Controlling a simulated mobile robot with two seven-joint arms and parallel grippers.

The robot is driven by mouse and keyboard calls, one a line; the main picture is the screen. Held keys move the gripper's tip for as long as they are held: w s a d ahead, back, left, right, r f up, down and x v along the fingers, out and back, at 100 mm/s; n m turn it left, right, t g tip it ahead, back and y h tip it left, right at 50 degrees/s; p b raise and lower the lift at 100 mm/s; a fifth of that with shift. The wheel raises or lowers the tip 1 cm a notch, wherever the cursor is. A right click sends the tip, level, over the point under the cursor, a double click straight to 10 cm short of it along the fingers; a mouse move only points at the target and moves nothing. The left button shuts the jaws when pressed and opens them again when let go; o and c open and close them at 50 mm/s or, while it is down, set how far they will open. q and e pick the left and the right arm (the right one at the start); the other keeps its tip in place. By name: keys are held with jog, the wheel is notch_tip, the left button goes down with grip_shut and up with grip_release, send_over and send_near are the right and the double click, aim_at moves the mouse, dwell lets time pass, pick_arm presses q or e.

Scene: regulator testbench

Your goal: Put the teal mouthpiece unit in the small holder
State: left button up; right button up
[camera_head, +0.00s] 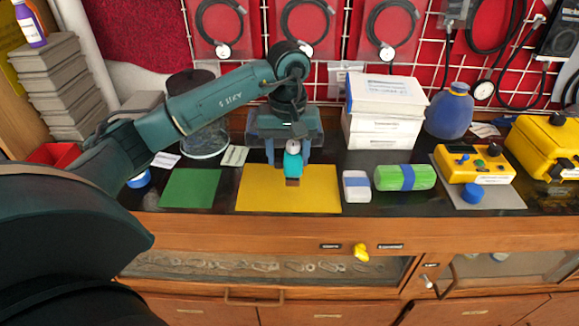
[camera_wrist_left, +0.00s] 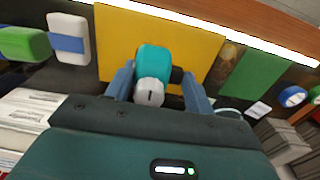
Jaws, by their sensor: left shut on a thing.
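The teal mouthpiece unit (camera_head: 292,166) is between the fingers of my left gripper (camera_head: 289,158), over the yellow mat (camera_head: 325,195). The gripper is shut on it. In the left wrist view the unit (camera_wrist_left: 154,60) shows its teal body and a pale grey, round end, with a dark part at its side. The fingers of the left gripper (camera_wrist_left: 160,85) stand on both sides. A small brown piece (camera_head: 292,182) shows directly below the unit; I cannot tell whether it is the small holder or part of the unit. My right gripper is not in view.
Right of the yellow mat lie a white-and-blue block (camera_head: 356,187) and a green cylinder with a blue band (camera_head: 404,178). White boxes (camera_head: 384,115) stand behind. The green mat (camera_head: 190,188) to the left is clear. A yellow device (camera_head: 474,165) stands further right.

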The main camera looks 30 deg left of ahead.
aim_at(289, 168)
pick_arm(q)
jog(key=shift+f, duration=2.05)
jog(key=shift+f, duration=0.15)
jog(key=o, duration=1.1)
